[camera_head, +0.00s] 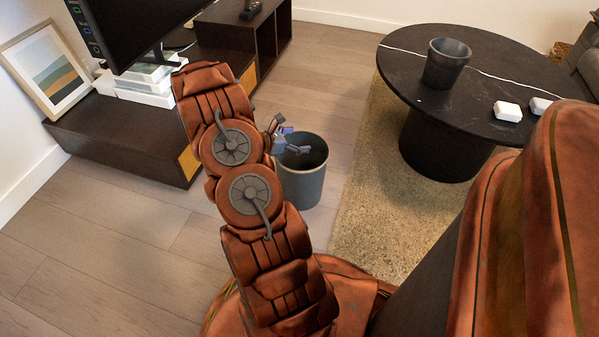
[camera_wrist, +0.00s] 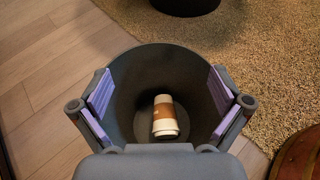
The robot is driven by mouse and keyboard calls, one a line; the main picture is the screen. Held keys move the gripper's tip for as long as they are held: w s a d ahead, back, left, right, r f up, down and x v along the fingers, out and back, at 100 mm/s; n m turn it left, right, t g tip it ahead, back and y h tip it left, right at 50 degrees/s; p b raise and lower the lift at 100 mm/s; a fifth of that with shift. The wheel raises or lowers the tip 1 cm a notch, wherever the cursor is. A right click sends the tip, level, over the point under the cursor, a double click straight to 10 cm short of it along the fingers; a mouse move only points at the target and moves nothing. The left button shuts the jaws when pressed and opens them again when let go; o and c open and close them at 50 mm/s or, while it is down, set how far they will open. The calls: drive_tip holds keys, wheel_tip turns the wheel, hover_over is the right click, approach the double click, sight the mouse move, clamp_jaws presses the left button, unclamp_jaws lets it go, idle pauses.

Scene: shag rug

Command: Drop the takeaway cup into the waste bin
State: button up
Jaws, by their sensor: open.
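The takeaway cup (camera_wrist: 164,117) is white with a brown sleeve and a white lid. In the wrist view it lies on its side at the bottom of the waste bin, apart from my gripper. The waste bin (camera_head: 302,184) is dark grey and round, standing upright on the wood floor beside the rug; its rim also shows in the wrist view (camera_wrist: 165,50). My gripper (camera_head: 292,143) is above the bin's opening, and in the wrist view its two purple-padded fingers (camera_wrist: 160,98) are spread wide and empty. The cup is hidden in the head view.
A round black table (camera_head: 500,75) at the right holds a dark pot (camera_head: 446,64) and two small white items (camera_head: 508,111). A low dark TV cabinet (camera_head: 130,140) stands at the left. The shag rug (camera_head: 385,215) lies right of the bin. The floor at the front left is clear.

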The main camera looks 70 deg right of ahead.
drive_tip(key=v, duration=0.9)
drive_tip(key=shift+w+a+r, duration=0.1)
drive_tip(key=shift+r, duration=0.05)
drive_tip(key=s+a+r+m+y+p, duration=0.1)
drive_tip(key=a+r+m+p, duration=0.1)
drive_tip(key=a+r+p, duration=0.65)
drive_tip(key=s+a+r+m+t+y+p, duration=0.1)
drive_tip(key=a+r+m+y+p, duration=0.2)
drive_tip(key=r, duration=1.1)
drive_tip(key=s+a+r+m+p, duration=0.1)
drive_tip(key=a+r+m+p, duration=0.1)
drive_tip(key=a+r+p, duration=0.75)
drive_tip(key=s+a+r+m+t+y+p, duration=0.2)
drive_tip(key=s+a+r+p, duration=0.3)
drive_tip(key=a+r+p, duration=0.5)
drive_tip(key=s+a+r+m+t+y+p, duration=0.2)
drive_tip(key=s+a+r+y+p, duration=0.3)
drive_tip(key=a+r+p, duration=0.5)
drive_tip(key=a+r+t, duration=0.1)
drive_tip(key=a+r, duration=0.4)
drive_tip(key=r, duration=0.5)
drive_tip(key=shift+a, duration=0.3)
drive_tip(key=shift+r, duration=0.15)
